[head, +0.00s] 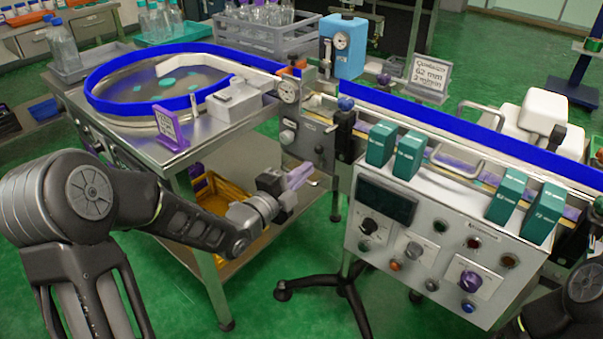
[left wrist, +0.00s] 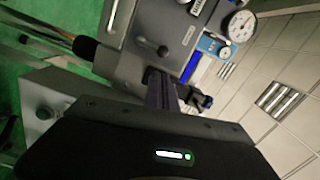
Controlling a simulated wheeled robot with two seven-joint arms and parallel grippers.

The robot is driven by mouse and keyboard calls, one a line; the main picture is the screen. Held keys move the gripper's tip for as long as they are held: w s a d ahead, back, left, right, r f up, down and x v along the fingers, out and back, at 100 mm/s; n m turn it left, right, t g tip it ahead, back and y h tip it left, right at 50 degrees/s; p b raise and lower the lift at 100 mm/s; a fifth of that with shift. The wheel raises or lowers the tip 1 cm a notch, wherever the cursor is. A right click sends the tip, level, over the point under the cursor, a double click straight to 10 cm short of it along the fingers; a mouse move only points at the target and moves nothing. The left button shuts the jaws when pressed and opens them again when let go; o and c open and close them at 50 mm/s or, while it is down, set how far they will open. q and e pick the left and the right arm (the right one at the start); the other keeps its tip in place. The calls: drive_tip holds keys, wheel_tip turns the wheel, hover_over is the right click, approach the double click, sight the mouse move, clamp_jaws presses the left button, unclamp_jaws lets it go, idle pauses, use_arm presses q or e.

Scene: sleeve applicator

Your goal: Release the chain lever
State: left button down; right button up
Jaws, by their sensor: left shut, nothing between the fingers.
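My left gripper (head: 303,172) is shut and empty in the head view, beside the grey machine housing (head: 308,138) at the right end of the steel table. In the left wrist view the closed dark fingers (left wrist: 160,90) point at the face of the grey housing (left wrist: 158,25); I cannot tell whether they touch it. A metal rod with a black end (left wrist: 85,48) stands out from the housing there, apart from the fingers. I cannot tell for sure whether it is the chain lever. My right gripper is out of view.
A round blue-rimmed turntable (head: 165,85) tops the steel table, with a yellow crate (head: 222,200) below. A control box (head: 425,240) with knobs and teal cartons stands right of my left gripper, under the conveyor's blue rail (head: 450,130). Green floor lies open between.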

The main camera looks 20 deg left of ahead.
sight(321, 158)
use_arm(q)
drive_tip(key=x, duration=0.7)
drive_tip(key=shift+w, duration=0.15)
